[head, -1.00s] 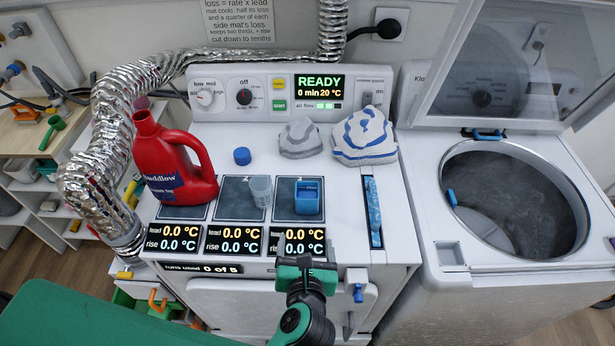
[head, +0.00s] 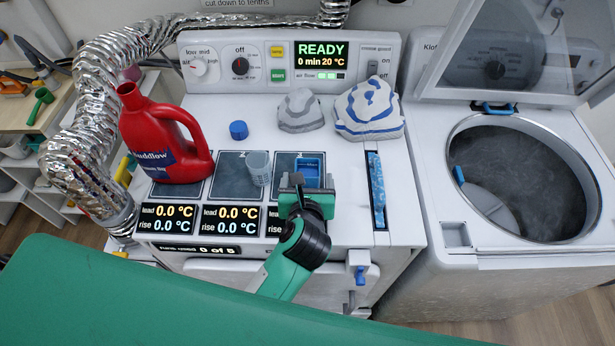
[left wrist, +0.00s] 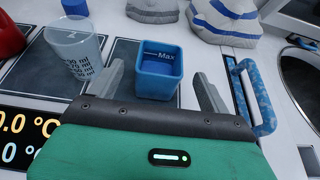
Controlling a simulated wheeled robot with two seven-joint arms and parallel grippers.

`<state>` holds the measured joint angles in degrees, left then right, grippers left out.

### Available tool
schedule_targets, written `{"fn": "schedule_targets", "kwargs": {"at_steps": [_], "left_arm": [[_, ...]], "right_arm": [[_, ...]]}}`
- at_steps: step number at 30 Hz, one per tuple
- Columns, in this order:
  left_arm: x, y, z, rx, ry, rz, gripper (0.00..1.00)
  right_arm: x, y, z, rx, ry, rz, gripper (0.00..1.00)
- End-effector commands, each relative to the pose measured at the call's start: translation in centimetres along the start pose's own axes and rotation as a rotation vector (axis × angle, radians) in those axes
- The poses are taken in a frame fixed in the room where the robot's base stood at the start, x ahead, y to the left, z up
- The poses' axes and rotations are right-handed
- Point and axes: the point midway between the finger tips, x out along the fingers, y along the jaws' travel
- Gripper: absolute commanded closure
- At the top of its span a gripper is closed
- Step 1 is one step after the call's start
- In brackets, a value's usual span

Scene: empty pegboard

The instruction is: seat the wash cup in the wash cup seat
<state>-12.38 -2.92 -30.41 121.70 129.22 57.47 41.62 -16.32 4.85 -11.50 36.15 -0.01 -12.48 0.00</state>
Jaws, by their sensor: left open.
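The wash cup looks to be the blue square cup (head: 311,166) with a "Max" line, standing upright on the right dark mat of the dryer top. In the left wrist view the cup (left wrist: 160,72) stands between and slightly beyond the fingertips, with gaps on both sides. My left gripper (head: 306,180) is open and empty, just in front of the cup, hiding its lower front in the head view. The wash cup seat looks to be the square recess (head: 456,234) at the washer's front left corner; it appears empty. My right gripper is not in view.
A clear measuring cup (head: 258,168) stands left of the blue cup, with a red jug (head: 165,140) farther left. A blue cap (head: 238,130) and two cloth bundles (head: 368,110) lie behind. A blue-handled strip (head: 376,190) lies right. The washer lid (head: 500,50) is raised.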

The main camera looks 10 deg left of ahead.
Motion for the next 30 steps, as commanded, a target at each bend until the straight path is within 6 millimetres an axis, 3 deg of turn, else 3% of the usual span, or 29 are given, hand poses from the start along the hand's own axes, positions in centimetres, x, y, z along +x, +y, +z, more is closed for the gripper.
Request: {"fn": "schedule_targets", "kwargs": {"at_steps": [9,18,19,26,30], "left_arm": [[4.1,0.1,0.4,0.003,-0.003,0.002,0.20],[4.5,0.1,0.5,0.002,0.000,0.001,0.20],[4.5,0.1,0.5,0.002,0.000,0.001,0.22],[4.5,0.1,0.5,0.001,-0.001,0.001,0.67],[4.5,0.1,0.5,0.001,-0.001,0.000,0.68]], "right_arm": [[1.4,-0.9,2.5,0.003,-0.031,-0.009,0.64],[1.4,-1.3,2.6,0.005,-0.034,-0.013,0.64],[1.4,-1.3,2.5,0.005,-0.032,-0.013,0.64],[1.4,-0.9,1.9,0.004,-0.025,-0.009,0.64],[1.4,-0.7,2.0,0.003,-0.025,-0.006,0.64]]}}
